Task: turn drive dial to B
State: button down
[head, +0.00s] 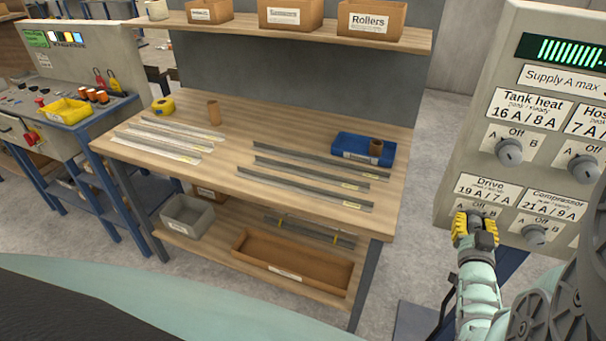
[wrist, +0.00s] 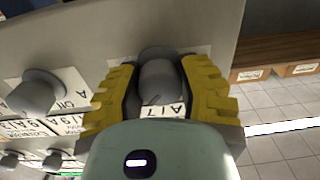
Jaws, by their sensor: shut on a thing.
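The drive dial (wrist: 160,78) is a grey round knob on the grey control panel (head: 520,45), under the label "Drive 19 A / 7 A" (head: 486,191). My gripper (head: 475,228) is at this dial, with its yellow fingers on either side of the knob. In the wrist view my gripper (wrist: 160,95) is shut on the dial. The "A Off B" marks above it are partly covered by my gripper in the head view. I cannot tell which mark the dial points to.
The compressor dial (head: 535,234) is close on the right, and the tank heat dial (head: 509,151) is above. A wooden workbench (head: 225,140) with metal strips and a blue case (head: 363,149) stands to the left. Grey floor lies between bench and panel.

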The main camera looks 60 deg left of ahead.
jog(key=shift+f, duration=0.15)
jog(key=c, duration=0.5)
grip_release()
jog(key=v, duration=1.2)
dwell(0.3)
